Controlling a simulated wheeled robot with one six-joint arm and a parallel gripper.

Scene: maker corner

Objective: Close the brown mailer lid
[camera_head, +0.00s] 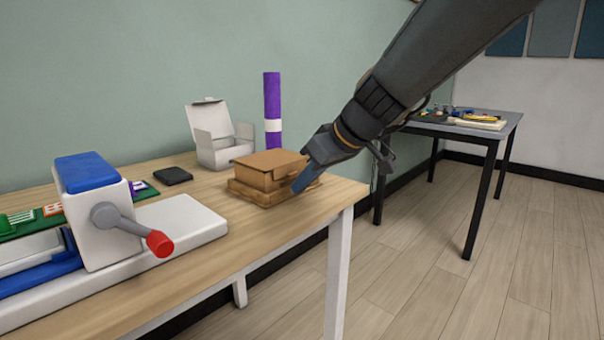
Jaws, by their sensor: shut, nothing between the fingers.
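The brown mailer (262,178) is a small cardboard box near the right end of the wooden table. Its lid (268,159) lies over the top and looks about flat, with a thin dark gap along part of its edge. The mailer rests on flat brown cardboard (250,195). My gripper (302,184) reaches down from the upper right, with its blue fingertips together at the mailer's right front side. I cannot tell whether the fingertips touch the box. The gripper hides the mailer's right end.
An open white box (222,150) and a purple roll (272,110) stand behind the mailer. A dark flat case (173,175) lies to the left. A white press with a red-tipped lever (160,243) fills the left front. A second table (462,128) stands back right.

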